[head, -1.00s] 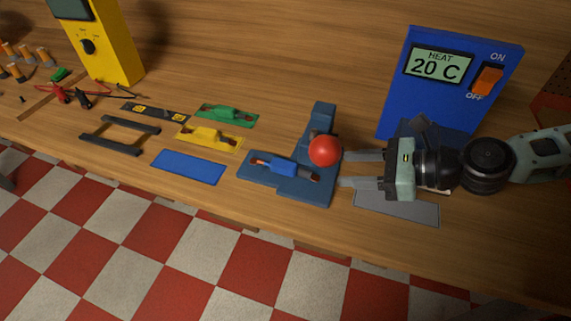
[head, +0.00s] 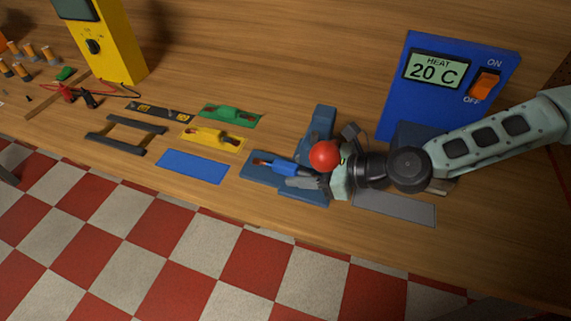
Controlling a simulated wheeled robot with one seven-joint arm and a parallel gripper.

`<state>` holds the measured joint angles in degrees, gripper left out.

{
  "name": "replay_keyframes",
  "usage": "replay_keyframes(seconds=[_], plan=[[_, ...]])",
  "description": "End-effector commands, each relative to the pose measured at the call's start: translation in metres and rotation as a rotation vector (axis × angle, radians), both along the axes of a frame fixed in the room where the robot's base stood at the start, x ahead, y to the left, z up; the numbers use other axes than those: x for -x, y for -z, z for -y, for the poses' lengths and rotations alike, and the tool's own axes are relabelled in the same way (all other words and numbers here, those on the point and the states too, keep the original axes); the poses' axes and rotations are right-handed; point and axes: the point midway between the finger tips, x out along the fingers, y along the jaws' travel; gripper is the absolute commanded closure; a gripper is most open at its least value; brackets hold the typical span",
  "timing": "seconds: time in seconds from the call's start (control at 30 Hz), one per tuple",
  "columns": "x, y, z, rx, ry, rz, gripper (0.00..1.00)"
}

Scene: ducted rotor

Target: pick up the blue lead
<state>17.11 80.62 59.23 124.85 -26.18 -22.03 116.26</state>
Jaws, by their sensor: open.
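The blue lead (head: 284,167) is a short blue piece with a copper-coloured left end. It lies on the dark blue fixture (head: 258,180), whose red ball (head: 325,156) stands up just right of the lead. My gripper (head: 297,177) is open and comes in from the right. One grey finger shows along the near side of the lead's right part. The other finger is hidden, and so is the lead's right end. I cannot tell whether the fingers touch the lead.
Green (head: 231,116) and yellow (head: 213,139) leads lie on matching plates to the left. A bare blue plate (head: 192,166) lies nearer the bench edge. A blue heater box (head: 420,112) reading 20 C stands behind my arm. A grey plate (head: 395,208) lies below my wrist.

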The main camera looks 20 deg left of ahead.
Motion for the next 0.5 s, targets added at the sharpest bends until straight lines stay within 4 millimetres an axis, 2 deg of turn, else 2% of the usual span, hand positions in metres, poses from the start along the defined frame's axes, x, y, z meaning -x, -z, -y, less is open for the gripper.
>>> replay_keyframes(seconds=[0.17,0.33,0.37,0.5], plan=[[-0.0003,0.0005,0.0002,0.000,0.000,0.000,0.51],[-0.0002,0.0004,0.0003,0.000,0.000,0.000,0.95],[-0.0002,0.0004,0.0004,0.000,0.000,0.000,1.00],[-0.0002,0.0002,0.0003,0.000,0.000,0.000,1.00]])
